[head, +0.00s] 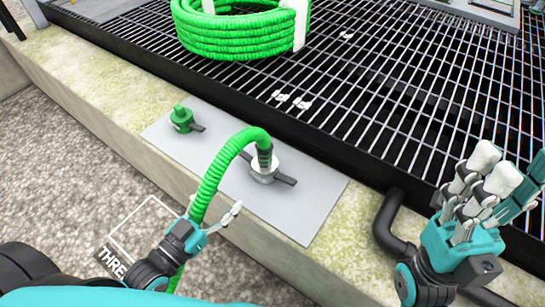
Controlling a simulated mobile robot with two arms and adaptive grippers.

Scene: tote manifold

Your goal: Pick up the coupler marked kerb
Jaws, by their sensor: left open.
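A silver coupler (264,172) with dark side levers sits on a grey plate (313,208). The end of a green ribbed hose (213,177) joins its top. No marking "kerb" is readable on it. A smaller green fitting (182,117) with a dark lever stands farther back on the same plate. My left gripper (215,205) is open beside the lower hose, left of and nearer than the silver coupler. I cannot tell whether it touches the hose. My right gripper (492,178) is raised at the right, away from both fittings; its fingers overlap, so its opening is unclear.
The plate lies on a mossy concrete kerb (120,125). A black metal grating (350,90) lies behind, with a coiled green hose (235,30) on it. A black pipe (388,215) bends near my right gripper. Gravel (75,165) with partly hidden white lettering lies in front.

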